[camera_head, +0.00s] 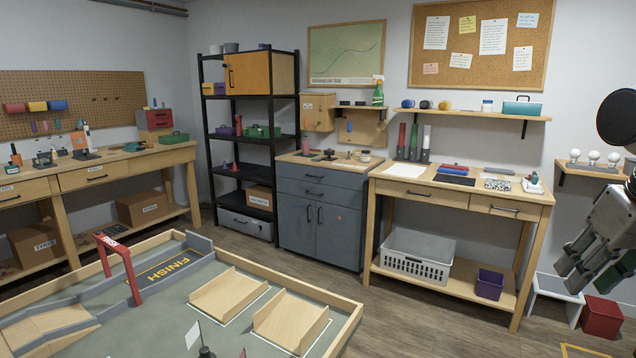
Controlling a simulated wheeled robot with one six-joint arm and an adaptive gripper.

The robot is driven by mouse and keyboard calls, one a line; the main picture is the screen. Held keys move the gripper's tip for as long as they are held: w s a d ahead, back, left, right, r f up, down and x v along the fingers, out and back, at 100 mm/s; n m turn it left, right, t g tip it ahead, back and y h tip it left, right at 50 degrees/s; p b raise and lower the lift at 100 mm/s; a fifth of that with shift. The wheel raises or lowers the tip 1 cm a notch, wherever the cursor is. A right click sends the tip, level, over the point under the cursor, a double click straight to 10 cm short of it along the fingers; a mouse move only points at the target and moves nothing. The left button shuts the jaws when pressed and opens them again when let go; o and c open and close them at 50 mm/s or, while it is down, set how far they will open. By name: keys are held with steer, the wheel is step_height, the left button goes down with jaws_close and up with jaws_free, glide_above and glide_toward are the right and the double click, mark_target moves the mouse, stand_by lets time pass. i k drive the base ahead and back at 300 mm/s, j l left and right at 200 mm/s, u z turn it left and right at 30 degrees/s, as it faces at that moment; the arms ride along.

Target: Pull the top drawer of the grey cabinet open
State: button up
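The grey cabinet (331,232) stands against the back wall, between the black shelf and a wooden workbench. It has a wooden top with small items on it. Its top drawer (317,178) looks shut, with a dark bar handle on its front. A second drawer (318,194) and two doors with upright handles lie below it. My gripper (577,268) hangs at the right edge of the view, far to the right of the cabinet and nearer to me. Its grey fingers point down and left. Whether they are apart is not clear.
A low-walled course table (345,328) with ramps and a red finish arch fills the front left, before the cabinet. A workbench (535,194) stands right of the cabinet. A red bin (601,317) and white stool (556,291) are near my gripper. Wooden floor (430,320) is clear between.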

mark_target(348, 180)
steer(key=i+l+z, duration=0.6)
steer(key=i, duration=0.3)
steer(key=i+l, duration=0.15)
steer(key=i, duration=0.25)
steer(key=i+l+z, duration=0.1)
steer(key=i, duration=0.25)
steer(key=i+u, duration=1)
steer(key=i+j+u, duration=0.1)
steer(key=i+u, duration=0.25)
steer(key=i, duration=0.2)
steer(key=i+l+u, duration=0.1)
steer(key=i+u, duration=0.3)
steer(key=i, duration=0.15)
steer(key=i+j+z, duration=0.1)
steer(key=i, duration=0.4)
steer(key=i+j, duration=0.15)
steer(key=i, duration=0.4)
steer(key=l+z, duration=0.05)
